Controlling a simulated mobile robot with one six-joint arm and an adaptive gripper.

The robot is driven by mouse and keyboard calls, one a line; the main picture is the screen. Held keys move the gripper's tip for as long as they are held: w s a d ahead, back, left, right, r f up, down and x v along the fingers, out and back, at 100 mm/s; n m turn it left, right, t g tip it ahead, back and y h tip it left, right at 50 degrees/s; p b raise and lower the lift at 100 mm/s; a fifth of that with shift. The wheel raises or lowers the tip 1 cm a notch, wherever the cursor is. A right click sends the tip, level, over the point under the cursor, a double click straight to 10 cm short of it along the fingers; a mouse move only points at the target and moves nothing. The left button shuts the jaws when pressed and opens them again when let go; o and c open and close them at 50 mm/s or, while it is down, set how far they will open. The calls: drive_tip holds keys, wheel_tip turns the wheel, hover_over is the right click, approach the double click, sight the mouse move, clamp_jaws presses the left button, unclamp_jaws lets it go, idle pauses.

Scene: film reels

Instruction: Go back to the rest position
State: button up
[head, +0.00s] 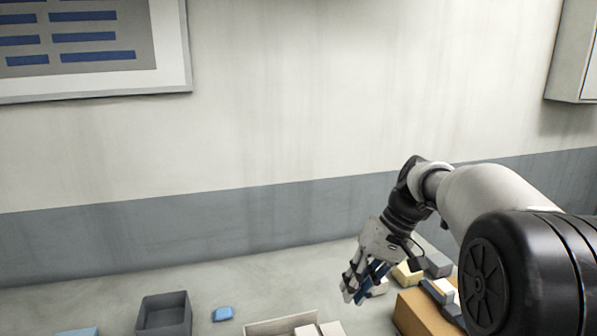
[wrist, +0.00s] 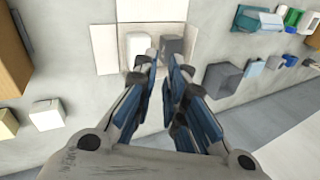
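In the wrist view my gripper (wrist: 162,62) shows two fingers with blue pads. Their tips are close together, with a narrow gap and nothing held between them. Beyond the tips lies an open box (wrist: 185,10) with a white block (wrist: 139,44) and a dark grey block (wrist: 172,47) in it. The gripper looks apart from them.
In the head view a grey bin (head: 164,314) and a blue piece (head: 222,314) stand at left. A cardboard box (head: 420,315) and several small blocks lie near my arm at right. A wall (head: 270,110) closes the back. The air left of my arm is clear.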

drive_tip(key=s+r+t+h, duration=0.2)
drive_tip(key=s+r+h, duration=0.15)
drive_tip(key=s, duration=1.05)
drive_tip(key=s+d+f+t, duration=0.1)
drive_tip(key=s+f, duration=0.1)
drive_tip(key=s, duration=0.4)
drive_tip(key=s+d+f+m+t+h, duration=0.1)
drive_tip(key=s+f+t, duration=0.1)
drive_tip(key=s, duration=0.5)
drive_tip(key=shift+s+d+f, duration=0.15)
drive_tip(key=shift+d, duration=0.1)
drive_tip(key=shift+a, duration=0.1)
